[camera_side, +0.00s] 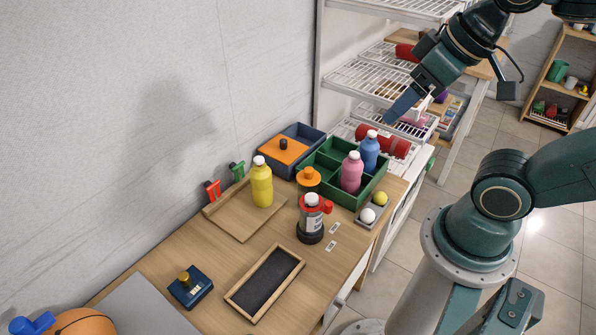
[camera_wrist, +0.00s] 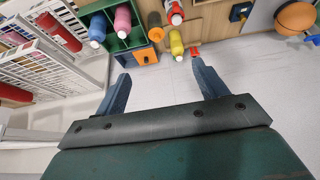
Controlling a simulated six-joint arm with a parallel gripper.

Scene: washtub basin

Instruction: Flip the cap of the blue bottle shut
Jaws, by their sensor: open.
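The blue bottle (camera_side: 370,155) stands upright in the back right part of a green divided crate (camera_side: 326,160). Its white cap (camera_side: 371,134) is on top; it is too small to tell whether the lid is flipped open. The blue bottle also shows at the upper left in the wrist view (camera_wrist: 98,25). My gripper (camera_side: 398,110) is above and to the right of the blue bottle in the side view, apart from it. In the wrist view its two blue fingers are spread wide with nothing between them (camera_wrist: 160,72).
A pink bottle (camera_side: 351,174) stands in the same crate, close to the blue one. A yellow bottle (camera_side: 262,184), an orange-topped jar (camera_side: 308,182) and a red-and-white bottle (camera_side: 312,215) stand nearby. A white wire rack (camera_side: 372,80) rises behind.

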